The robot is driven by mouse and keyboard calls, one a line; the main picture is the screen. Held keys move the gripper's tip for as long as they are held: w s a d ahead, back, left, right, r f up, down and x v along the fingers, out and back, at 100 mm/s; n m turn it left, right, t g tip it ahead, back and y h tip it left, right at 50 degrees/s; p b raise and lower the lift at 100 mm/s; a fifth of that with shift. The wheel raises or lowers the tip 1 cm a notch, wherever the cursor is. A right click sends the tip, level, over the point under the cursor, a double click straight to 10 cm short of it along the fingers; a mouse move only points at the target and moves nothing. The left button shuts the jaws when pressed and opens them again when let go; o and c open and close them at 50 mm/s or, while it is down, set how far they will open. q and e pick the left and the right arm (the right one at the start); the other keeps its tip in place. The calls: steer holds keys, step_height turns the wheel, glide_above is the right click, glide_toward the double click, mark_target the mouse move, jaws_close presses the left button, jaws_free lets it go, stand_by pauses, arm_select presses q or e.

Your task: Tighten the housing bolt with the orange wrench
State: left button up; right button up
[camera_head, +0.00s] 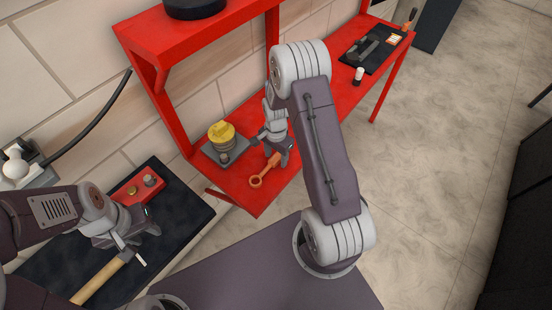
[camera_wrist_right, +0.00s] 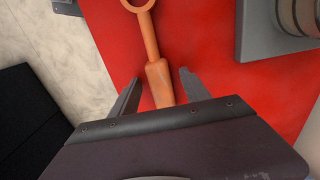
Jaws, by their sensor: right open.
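The orange wrench (camera_head: 259,180) lies on the red bench, its ring end toward the front edge. In the right wrist view the wrench (camera_wrist_right: 151,38) has its ring at the top edge and its thicker handle end between my fingers. My right gripper (camera_head: 284,158) is above that handle end; its two fingers (camera_wrist_right: 160,76) are spread on either side, open. A yellow-topped housing (camera_head: 222,134) stands on a grey plate left of the wrench; I cannot make out the bolt clearly. My left gripper (camera_head: 137,236) is over the dark mat at lower left; its jaws are unclear.
A wooden-handled tool (camera_head: 96,281) lies below my left gripper. A red block with knobs (camera_head: 138,188) sits on the dark mat (camera_head: 185,222). A red shelf (camera_head: 185,35) overhangs the bench. A black tray (camera_head: 372,52) and small white-topped item (camera_head: 358,75) are farther right.

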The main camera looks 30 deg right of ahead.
steer(key=shift+f, duration=0.1)
jaws_close()
